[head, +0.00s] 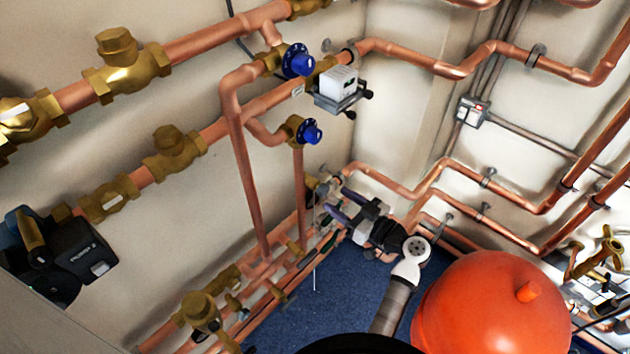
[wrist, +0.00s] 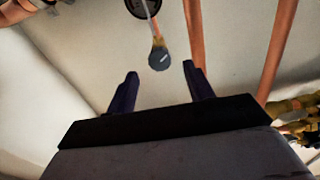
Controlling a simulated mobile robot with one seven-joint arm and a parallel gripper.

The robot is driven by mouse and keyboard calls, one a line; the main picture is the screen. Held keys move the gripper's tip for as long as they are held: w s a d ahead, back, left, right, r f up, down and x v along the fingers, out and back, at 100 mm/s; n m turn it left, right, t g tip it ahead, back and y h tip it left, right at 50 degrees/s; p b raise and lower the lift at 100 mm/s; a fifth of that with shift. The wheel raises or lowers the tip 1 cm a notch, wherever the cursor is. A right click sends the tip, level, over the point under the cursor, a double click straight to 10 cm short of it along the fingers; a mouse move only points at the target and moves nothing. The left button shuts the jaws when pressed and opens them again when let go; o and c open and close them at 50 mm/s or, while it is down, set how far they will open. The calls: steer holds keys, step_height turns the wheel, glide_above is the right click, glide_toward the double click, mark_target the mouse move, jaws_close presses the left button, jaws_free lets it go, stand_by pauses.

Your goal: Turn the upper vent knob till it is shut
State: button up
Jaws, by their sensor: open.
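Two blue knobs on brass bodies sit on the left wall's pipework in the head view: an upper one (head: 298,60) and a lower one (head: 311,132). The head view does not settle which is the vent knob. My gripper (head: 341,205) is well below both, near the lower pipes by the wall corner. In the wrist view, my gripper (wrist: 160,72) is open, with its dark fingers apart and nothing held. A small round grey knob (wrist: 159,60) with a brass neck shows between and just beyond the fingertips; contact cannot be told.
Copper pipes (wrist: 195,35) run beside the grey knob. A dark disc (wrist: 143,5) on a thin stem is above it. A large orange tank (head: 500,310) stands right of my arm. Low pipes (head: 255,280) line the left wall. Blue floor (head: 310,300) is open between.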

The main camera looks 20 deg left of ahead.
mark_target(316, 185)
steer(key=p+x, duration=0.2)
steer(key=x, duration=0.6)
steer(key=shift+w+a, duration=0.15)
steer(key=shift+a, duration=0.15)
steer(key=c, duration=1)
steer(key=shift+o, duration=0.2)
